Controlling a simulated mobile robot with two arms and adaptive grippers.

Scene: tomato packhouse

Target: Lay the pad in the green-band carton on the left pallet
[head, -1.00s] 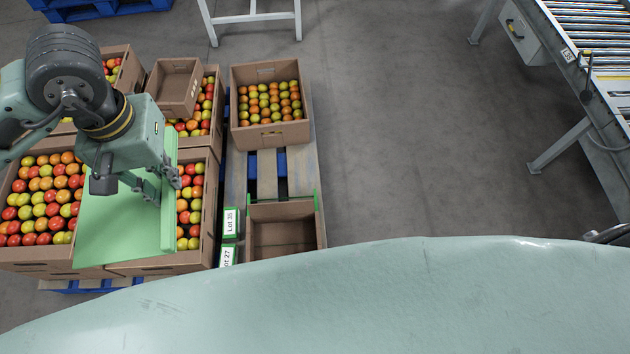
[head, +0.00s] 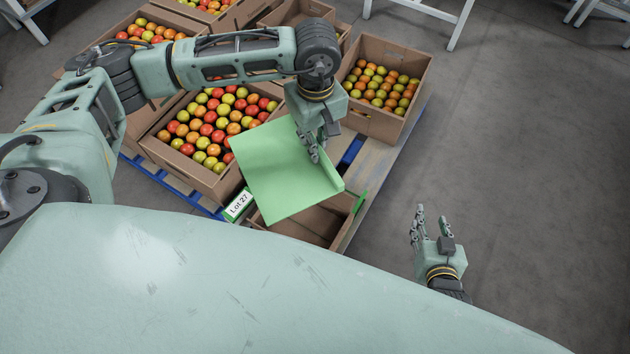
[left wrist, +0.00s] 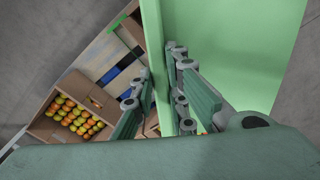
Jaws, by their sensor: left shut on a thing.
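The pad (head: 280,175) is a light green sheet with a raised lip. My left gripper (head: 314,152) is shut on that lip and holds the pad tilted. In the left wrist view the lip of the pad (left wrist: 235,45) runs between the fingers. The green-band carton (head: 333,228) stands at the near end of the pallet (head: 384,172). It is open, brown inside, and partly hidden by the pad, which overlaps it in the head view; I cannot tell the gap. My right gripper (head: 431,222) is open and empty, over the floor to the right.
A carton of tomatoes (head: 420,82) stands behind on the same pallet. Fuller cartons (head: 155,150) stand on a blue pallet (head: 165,182) to the left. A "Lot 27" label (head: 238,204) is beside the green-band carton. The floor at right is clear.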

